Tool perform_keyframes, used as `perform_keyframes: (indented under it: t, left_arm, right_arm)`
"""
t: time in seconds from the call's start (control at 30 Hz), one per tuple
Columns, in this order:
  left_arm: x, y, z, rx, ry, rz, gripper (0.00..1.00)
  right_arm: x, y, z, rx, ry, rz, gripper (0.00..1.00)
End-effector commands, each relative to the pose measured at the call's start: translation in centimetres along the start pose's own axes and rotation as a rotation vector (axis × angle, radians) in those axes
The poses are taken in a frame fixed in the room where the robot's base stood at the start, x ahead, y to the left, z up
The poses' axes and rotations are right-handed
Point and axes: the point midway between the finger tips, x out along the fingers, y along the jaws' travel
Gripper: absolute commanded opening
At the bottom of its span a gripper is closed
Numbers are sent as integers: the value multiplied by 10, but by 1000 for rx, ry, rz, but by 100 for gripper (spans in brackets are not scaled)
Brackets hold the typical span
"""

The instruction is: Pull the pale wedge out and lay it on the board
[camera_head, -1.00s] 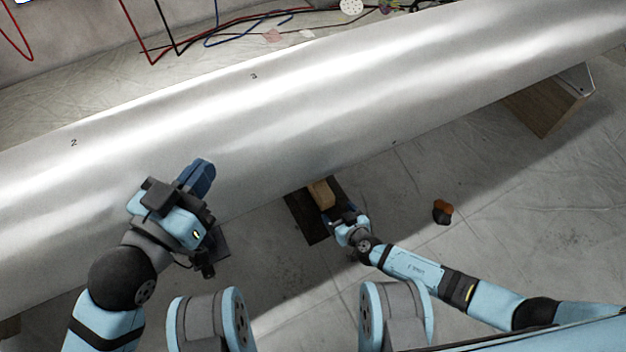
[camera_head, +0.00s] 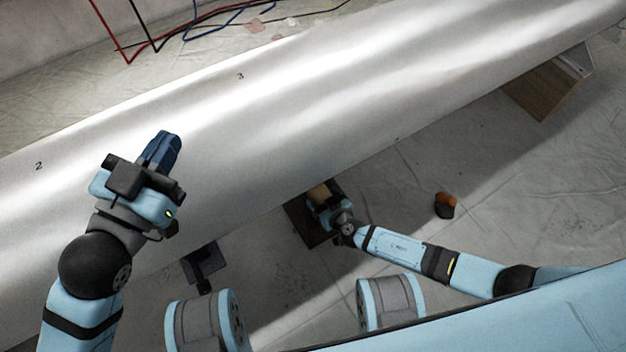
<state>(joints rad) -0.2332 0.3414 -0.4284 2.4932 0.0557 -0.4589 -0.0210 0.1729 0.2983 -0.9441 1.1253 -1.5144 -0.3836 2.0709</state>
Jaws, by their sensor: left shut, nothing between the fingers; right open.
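The pale wedge (camera_head: 318,193) is a small tan block below the lower edge of the big silver cylinder. A dark brown flat piece (camera_head: 303,224), which looks like the board, lies on the floor at the wedge's near side. My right gripper (camera_head: 324,198) is open at the wedge's near end and hides part of it; I cannot tell whether the fingers touch it. My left gripper (camera_head: 163,151) is shut and empty, in front of the cylinder in the picture, well left of the wedge.
The silver cylinder (camera_head: 290,110) crosses the whole view diagonally. A wooden support block (camera_head: 545,88) stands under its right part. An orange and black object (camera_head: 445,205) lies on the open floor at right. A small dark piece (camera_head: 201,265) is below my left gripper. Cables (camera_head: 150,38) lie behind.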

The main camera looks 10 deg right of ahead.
Motion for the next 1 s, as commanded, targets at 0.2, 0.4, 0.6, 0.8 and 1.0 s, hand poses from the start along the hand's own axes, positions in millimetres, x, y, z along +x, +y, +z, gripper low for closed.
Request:
perform_keyframes:
  t: [0.2,0.4,0.6,0.8,1.0]
  left_arm:
    - [0,0,-1,3,2,0,0]
    - [0,0,-1,3,1,1,0]
    - [0,0,0,3,1,1,0]
    - [0,0,0,2,0,1,0]
    - [0,0,0,2,-1,1,0]
  right_arm:
    - [0,-1,0,0,0,0,79]
    - [0,-1,0,0,0,0,40]
    - [0,-1,-1,0,1,0,28]
    - [-4,0,1,0,0,0,28]
    - [-10,0,4,0,0,0,28]
